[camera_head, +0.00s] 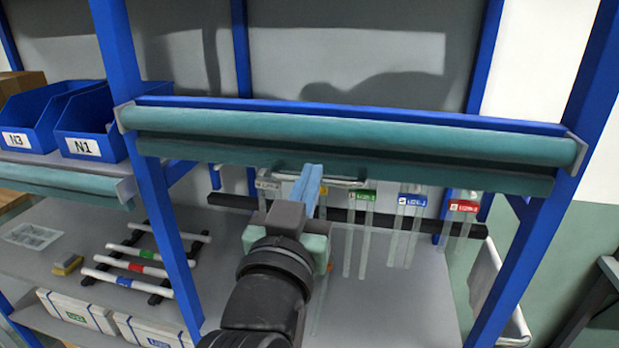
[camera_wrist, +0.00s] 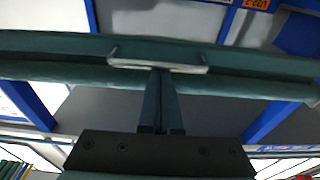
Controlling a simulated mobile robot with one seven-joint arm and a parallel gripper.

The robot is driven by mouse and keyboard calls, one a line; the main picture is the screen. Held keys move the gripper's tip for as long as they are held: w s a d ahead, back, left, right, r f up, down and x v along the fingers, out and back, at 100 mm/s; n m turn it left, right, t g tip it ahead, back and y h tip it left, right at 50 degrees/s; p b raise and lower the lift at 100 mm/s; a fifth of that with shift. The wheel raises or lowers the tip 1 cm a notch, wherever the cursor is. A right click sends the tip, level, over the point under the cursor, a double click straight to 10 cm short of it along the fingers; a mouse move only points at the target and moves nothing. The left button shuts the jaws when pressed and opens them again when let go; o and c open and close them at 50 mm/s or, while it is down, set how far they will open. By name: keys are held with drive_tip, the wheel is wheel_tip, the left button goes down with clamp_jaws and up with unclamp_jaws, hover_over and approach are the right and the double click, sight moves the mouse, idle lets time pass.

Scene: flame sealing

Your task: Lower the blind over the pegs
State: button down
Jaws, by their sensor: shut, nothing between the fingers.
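The teal blind (camera_head: 350,136) is rolled up along the top of the blue frame, with a short strip hanging under the roll. A pale handle (camera_head: 345,182) sits on its lower edge; it also shows in the wrist view (camera_wrist: 190,69). My gripper (camera_head: 312,178) is shut and empty, its blue fingers pointing at the handle. In the wrist view the fingertips (camera_wrist: 160,72) overlap the handle's lower side; I cannot tell whether they touch. Below the blind, clear strips with coloured labels (camera_head: 363,196) hang along a dark rail (camera_head: 390,221). The pegs themselves are too small to make out.
Blue bins (camera_head: 90,125) stand on the left shelf beside another rolled teal blind (camera_head: 60,181). A rack with pale rods (camera_head: 140,262) and a yellow block (camera_head: 68,265) lie on the left surface. Blue posts (camera_head: 580,130) bound the bay. The grey surface (camera_head: 400,300) under the strips looks clear.

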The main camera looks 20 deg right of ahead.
wheel_tip(320, 180, down, 53)
drive_tip(key=b, duration=4.7)
wheel_tip(320, 180, up, 5)
drive_tip(key=p, duration=0.4)
drive_tip(key=f+b+v, duration=0.1)
drive_tip(key=v, duration=0.8)
drive_tip(key=s+a+r+n+t+y, duration=0.2)
drive_tip(key=a+r+t+y, duration=0.15)
drive_tip(key=r, duration=0.55)
drive_tip(key=s+a+r+n+t+y, duration=0.1)
drive_tip(key=a+r+n+t+y, duration=0.2)
drive_tip(key=r, duration=0.7)
drive_tip(key=s+a+r+n+t+y, duration=0.15)
drive_tip(key=a+r+t+y, duration=0.3)
drive_tip(key=r, duration=0.45)
wheel_tip(320, 180, up, 31)
drive_tip(key=p, duration=3)
drive_tip(key=shift+s+p, duration=0.25)
drive_tip(key=shift+p, duration=0.05)
